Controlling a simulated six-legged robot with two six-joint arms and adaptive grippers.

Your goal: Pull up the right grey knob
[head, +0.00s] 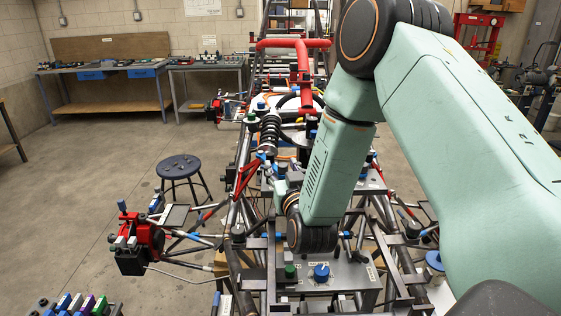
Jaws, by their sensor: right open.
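My right arm comes in from the right and bends down over the tube chassis (243,262). My right gripper (284,190) is small and partly hidden by its own wrist, left of the arm's lower end. It is open, and I see nothing held in it. A grey panel (340,284) lies in front of the wrist, with a green knob (290,271) and a blue knob (321,272) on it. A small dark knob (360,257) shows at the panel's right; I cannot tell whether it is the right grey knob. My arm hides part of the chassis middle.
Red tubes (303,60) and a coil spring (270,133) rise behind the gripper. A red-and-black hub (143,237) stands out at the left. A round stool (179,167) stands beside the chassis. Workbenches (105,85) line the back wall; the floor at left is mostly clear.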

